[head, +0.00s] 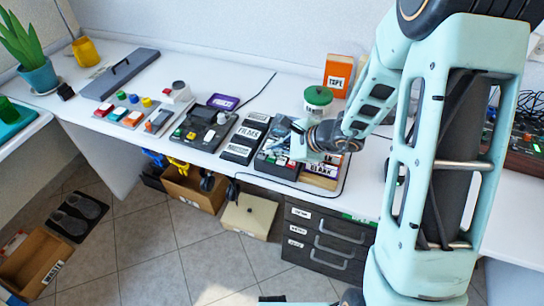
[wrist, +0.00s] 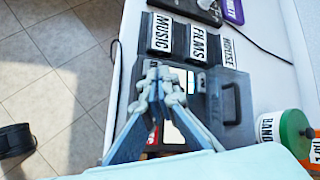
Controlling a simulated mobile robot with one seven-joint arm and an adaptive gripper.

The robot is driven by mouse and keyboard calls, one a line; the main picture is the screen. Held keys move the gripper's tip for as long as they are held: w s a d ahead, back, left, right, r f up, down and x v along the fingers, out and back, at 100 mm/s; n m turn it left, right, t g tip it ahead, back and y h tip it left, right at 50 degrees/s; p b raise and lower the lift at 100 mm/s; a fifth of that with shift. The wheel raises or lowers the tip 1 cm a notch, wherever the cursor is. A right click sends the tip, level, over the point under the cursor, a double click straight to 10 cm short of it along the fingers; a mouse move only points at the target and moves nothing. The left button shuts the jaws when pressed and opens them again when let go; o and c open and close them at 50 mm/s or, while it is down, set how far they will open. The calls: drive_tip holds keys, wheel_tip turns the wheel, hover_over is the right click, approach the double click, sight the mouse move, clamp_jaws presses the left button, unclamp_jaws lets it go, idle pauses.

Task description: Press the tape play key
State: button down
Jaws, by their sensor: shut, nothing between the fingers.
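My gripper (head: 294,152) is over the player's key row. In the wrist view my gripper (wrist: 156,76) is shut and empty, its fingertips together above the front part of the player. The fingers hide some keys, and I cannot tell whether the tips touch one or which key is play.
Labelled black boxes (wrist: 197,42) stand beside the player, one reading FILMS. A green-lidded jar (head: 318,97) and an orange TAPE box (head: 338,72) stand behind. A black cable (head: 262,88) lies on the counter. Drawers (head: 322,240) are below the front edge.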

sight(274, 159)
drive_tip(key=shift+f, duration=0.2)
drive_tip(key=shift+f+b, duration=0.25)
drive_tip(key=shift+b, duration=0.5)
drive_tip(key=shift+f+b, duration=0.4)
drive_tip(key=shift+b, duration=0.15)
idle(0.3)
drive_tip(key=shift+r, duration=0.15)
drive_tip(key=shift+r+p, duration=0.5)
drive_tip(key=shift+r, duration=0.2)
drive_tip(key=shift+r, duration=0.1)
wheel_tip(274, 159, up, 5)
drive_tip(key=p, duration=0.3)
idle(0.9)
